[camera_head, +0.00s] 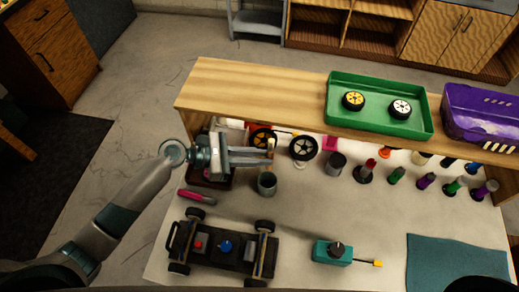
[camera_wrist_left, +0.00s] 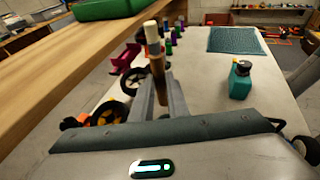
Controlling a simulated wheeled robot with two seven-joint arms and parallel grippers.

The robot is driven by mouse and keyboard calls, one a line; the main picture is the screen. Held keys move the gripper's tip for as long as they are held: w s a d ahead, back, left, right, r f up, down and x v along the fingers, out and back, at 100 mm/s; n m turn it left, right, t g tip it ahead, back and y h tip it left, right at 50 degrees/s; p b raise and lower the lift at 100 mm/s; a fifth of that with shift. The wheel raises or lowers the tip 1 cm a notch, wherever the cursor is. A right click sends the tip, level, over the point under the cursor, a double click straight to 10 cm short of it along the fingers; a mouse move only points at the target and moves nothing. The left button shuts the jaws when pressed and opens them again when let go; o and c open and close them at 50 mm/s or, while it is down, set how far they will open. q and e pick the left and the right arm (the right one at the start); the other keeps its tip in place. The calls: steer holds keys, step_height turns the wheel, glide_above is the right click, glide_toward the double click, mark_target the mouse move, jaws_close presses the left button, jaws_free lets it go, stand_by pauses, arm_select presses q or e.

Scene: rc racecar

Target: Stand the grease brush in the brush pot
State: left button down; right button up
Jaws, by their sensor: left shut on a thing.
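My left gripper (camera_head: 271,152) is shut on the grease brush (camera_wrist_left: 153,48), which stands roughly upright between the fingers in the left wrist view. In the head view only a small tan piece of the brush (camera_head: 271,145) shows at the fingertips. A grey open-topped cup (camera_head: 267,184), which looks like the brush pot, stands on the table just below the fingertips in the picture, apart from them. My right gripper is not in view.
A wooden shelf (camera_head: 250,85) runs behind the gripper, with a green tray (camera_head: 385,124) on it. Wheels (camera_head: 303,148), a dark cup (camera_head: 335,163) and several coloured bottles line the table's back. A car chassis (camera_head: 222,247) and teal box (camera_head: 333,252) lie in front; the table between is clear.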

arm_select(q)
steer(key=shift+w+a+f, duration=0.1)
steer(key=shift+f, duration=0.05)
steer(key=shift+f, duration=0.15)
stand_by(0.4)
